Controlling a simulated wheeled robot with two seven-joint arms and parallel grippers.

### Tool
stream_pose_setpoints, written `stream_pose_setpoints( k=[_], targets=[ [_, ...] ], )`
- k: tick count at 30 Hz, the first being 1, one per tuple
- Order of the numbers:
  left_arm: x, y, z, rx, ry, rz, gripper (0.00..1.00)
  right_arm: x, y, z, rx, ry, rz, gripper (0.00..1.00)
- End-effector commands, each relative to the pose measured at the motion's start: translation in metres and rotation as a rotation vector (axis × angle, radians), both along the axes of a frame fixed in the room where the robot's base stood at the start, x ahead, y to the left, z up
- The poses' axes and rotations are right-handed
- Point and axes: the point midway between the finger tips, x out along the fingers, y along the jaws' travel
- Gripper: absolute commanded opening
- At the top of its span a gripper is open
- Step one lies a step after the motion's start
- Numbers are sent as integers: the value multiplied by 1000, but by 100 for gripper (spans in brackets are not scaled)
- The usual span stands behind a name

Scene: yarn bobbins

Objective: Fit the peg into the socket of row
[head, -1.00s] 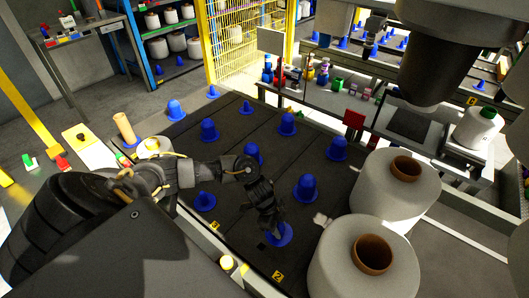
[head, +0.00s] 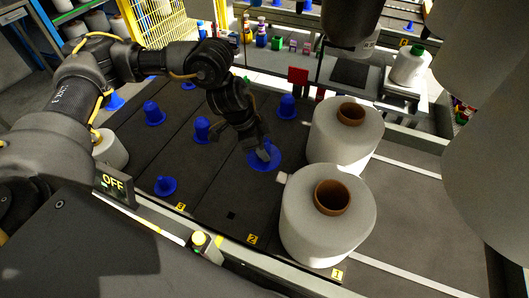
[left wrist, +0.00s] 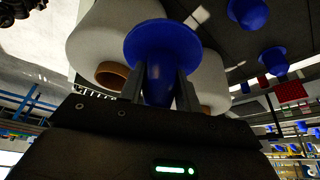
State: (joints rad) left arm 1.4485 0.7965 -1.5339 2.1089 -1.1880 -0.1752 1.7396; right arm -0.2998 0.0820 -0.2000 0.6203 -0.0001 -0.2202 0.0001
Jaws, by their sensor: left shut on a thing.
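A blue peg (head: 265,157) with a wide round flange is in the jaws of my left gripper (head: 256,146), over the dark panel. In the left wrist view the peg (left wrist: 162,42) sits between the two fingers, flange outward. A small dark square hole (head: 231,215), perhaps a socket, is in row 2 near its front end, below and left of the peg in the head view. The peg looks apart from it. Other blue pegs stand in the rows, such as one in row 3 (head: 165,186). My right gripper does not show.
Two white yarn bobbins (head: 328,224) and (head: 344,140) stand in row 1, close to the right of the held peg. The front of row 2 is clear.

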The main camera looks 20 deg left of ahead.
Motion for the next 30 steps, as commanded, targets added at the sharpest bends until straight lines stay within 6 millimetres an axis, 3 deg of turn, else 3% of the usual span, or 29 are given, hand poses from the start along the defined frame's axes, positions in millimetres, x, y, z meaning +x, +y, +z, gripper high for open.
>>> stream_pose_setpoints(
  k=[2,17,23,30],
  targets=[
    [-1,1,10,-1,-5,11,4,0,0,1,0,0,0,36],
    [20,-10,-53,-4,5,-87,4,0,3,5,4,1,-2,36],
    [17,-4,-108,-4,13,-132,4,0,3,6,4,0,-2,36],
    [-12,32,-201,-1,13,-164,4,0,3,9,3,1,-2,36]
  ],
)
